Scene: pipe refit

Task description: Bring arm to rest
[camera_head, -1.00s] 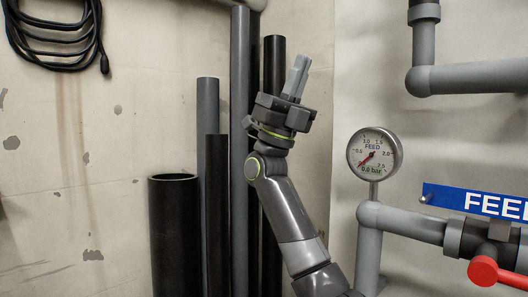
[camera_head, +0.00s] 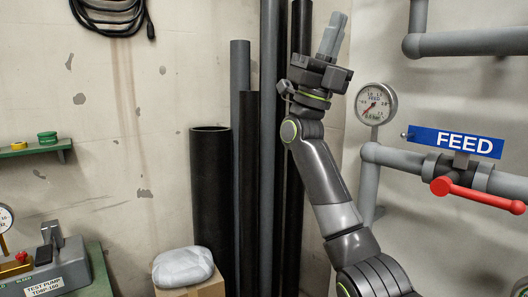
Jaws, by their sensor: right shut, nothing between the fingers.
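My right arm rises from the lower right in the head view. Its right gripper (camera_head: 331,36) points up, with the grey fingers together and nothing between them. It is in front of the upright pipes and the wall corner, apart from the gauge to its right. My left gripper is not in this view.
Upright black and grey pipes (camera_head: 211,190) stand against the wall behind my arm. To the right are a pressure gauge (camera_head: 375,104), a blue FEED sign (camera_head: 456,143) and a red valve handle (camera_head: 478,195). A test pump (camera_head: 45,268) and a wrapped bundle on a box (camera_head: 183,268) are lower left.

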